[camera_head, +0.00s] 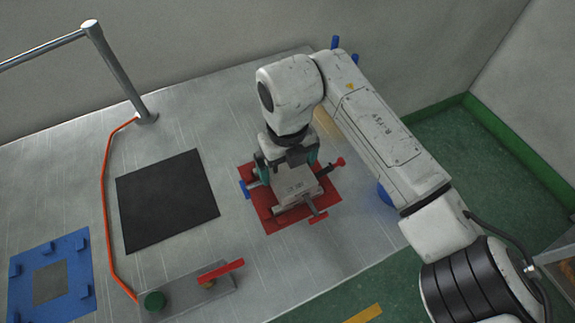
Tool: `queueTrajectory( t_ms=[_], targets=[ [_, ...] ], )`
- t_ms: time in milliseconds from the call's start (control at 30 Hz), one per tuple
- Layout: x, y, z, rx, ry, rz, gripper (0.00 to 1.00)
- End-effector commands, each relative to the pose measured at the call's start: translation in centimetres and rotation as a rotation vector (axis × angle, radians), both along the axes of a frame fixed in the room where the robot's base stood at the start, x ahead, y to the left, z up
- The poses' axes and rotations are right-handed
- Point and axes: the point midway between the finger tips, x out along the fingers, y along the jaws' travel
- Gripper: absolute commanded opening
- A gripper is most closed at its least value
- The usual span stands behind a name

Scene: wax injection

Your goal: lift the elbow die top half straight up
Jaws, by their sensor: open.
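The elbow die (297,187) is a grey metal block on a red mat (277,227) near the middle of the metal table. Red-ended and blue-ended handles or pins stick out from its sides. My gripper (286,165) is right over the die's far side, pointing down, with its fingers at the sides of the block. It is open. Whether the fingers touch the die cannot be told. The seam between the top half and the lower half is too small to make out, and the far part of the die is hidden by my gripper.
A black square mat (166,200) lies left of the die. A blue frame (74,265) is at the front left. A plate with a green button (154,301) and a red lever (222,271) sits at the front. A metal post (120,75) with an orange hose (105,200) stands at the back left.

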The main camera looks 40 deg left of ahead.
Motion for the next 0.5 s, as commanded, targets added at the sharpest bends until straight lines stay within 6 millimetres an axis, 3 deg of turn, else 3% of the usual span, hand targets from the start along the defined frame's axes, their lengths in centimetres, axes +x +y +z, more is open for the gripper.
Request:
queueTrajectory(
  t_ms=[267, 500],
  targets=[
    [0.0, 0.0, -0.39, 0.001, 0.0, 0.0, 1.0],
    [0.01, 0.0, -0.37, 0.001, 0.0, 0.0, 0.78]
  ],
)
